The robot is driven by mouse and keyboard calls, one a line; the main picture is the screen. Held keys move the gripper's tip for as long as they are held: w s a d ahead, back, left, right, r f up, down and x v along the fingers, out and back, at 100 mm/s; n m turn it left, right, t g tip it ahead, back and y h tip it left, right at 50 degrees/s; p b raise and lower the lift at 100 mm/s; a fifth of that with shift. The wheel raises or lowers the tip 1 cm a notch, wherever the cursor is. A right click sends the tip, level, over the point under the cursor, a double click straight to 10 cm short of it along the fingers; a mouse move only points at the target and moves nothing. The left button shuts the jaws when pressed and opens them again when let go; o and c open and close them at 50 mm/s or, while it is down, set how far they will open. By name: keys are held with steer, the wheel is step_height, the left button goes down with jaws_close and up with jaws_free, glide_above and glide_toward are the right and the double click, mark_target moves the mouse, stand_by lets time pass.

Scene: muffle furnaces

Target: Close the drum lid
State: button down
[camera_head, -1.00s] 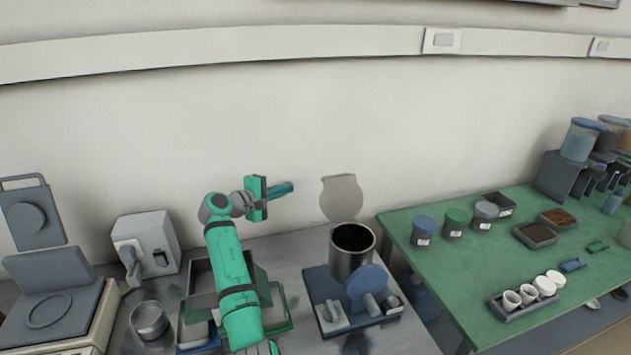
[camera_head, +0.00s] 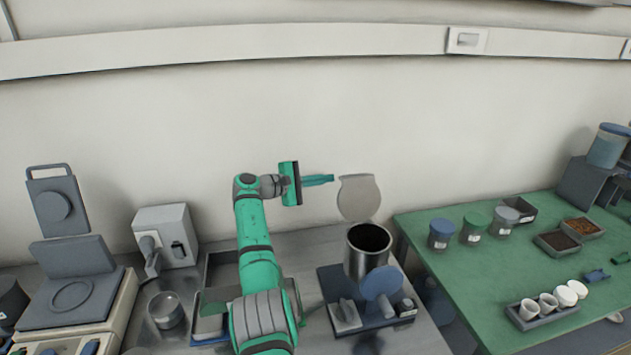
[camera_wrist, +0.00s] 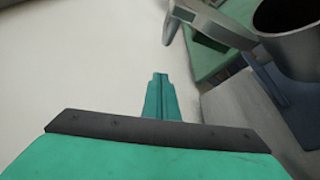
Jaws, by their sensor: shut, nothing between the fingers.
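The drum (camera_head: 355,262) is a steel cylinder with a dark open mouth, standing on a dark blue base on the bench. Its grey lid (camera_head: 358,197) stands upright, open, at the back of the rim. My gripper (camera_head: 332,179) is shut and empty, held in the air to the left of the lid and near its height, fingers pointing right toward it with a small gap. In the wrist view the teal fingers (camera_wrist: 160,95) are together, the lid (camera_wrist: 205,22) shows edge-on ahead to the right, and the drum (camera_wrist: 292,35) is at the upper right.
A blue disc (camera_head: 381,282) stands in front of the drum on its base. Left are a tray (camera_head: 222,268), a metal bowl (camera_head: 166,310) and a white machine (camera_head: 165,235). A green table (camera_head: 470,280) with jars and cups is at right. The wall is close behind.

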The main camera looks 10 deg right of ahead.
steer(key=shift+w+d, duration=0.1)
steer(key=shift+d, duration=0.55)
steer(key=shift+s+d+r, duration=0.1)
steer(key=shift+s+r, duration=0.35)
steer(key=shift+s, duration=0.4)
steer(key=shift+s+r, duration=0.4)
steer(key=shift+s, duration=0.4)
